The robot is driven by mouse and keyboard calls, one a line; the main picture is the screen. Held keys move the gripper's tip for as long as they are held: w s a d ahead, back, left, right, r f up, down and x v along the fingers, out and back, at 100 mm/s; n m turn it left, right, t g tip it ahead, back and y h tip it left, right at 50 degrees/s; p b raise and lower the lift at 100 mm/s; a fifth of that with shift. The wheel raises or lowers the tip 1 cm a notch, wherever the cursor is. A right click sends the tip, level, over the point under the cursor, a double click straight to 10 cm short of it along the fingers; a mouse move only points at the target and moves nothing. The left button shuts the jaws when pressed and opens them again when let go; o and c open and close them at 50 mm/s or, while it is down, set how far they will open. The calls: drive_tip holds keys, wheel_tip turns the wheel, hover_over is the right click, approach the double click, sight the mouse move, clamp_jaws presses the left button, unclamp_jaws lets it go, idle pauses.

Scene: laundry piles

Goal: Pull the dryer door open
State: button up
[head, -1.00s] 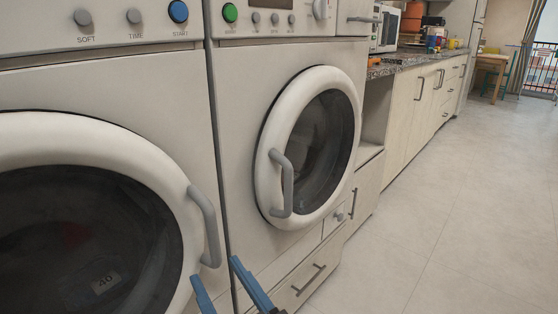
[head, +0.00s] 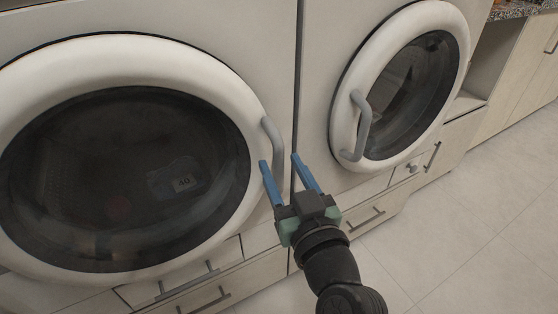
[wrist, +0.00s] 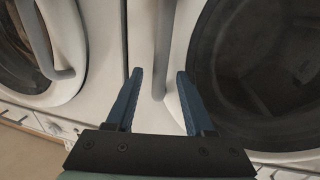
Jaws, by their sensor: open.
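Two white front-loading machines stand side by side, and I cannot tell from labels which is the dryer. The left machine's round door (head: 228,89) is closed, with a dark window and a grey bar handle (head: 270,130) on its right edge. My gripper (head: 280,160) is open at this handle, with its blue fingers on either side of the bar's lower part. In the wrist view the handle (wrist: 159,55) runs between the two spread fingers (wrist: 159,72). Whether either finger touches it is unclear. The right machine's closed door (head: 345,95) has its own handle (head: 361,125).
Drawers with bar handles (head: 366,217) lie below the machines, close to my arm. Pale cabinets (head: 520,75) with a stone countertop (head: 520,9) continue to the right. The tiled floor (head: 470,225) at the right is clear.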

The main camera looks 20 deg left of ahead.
drive_tip(key=shift+x, duration=1.35)
clamp_jaws()
idle(0.4)
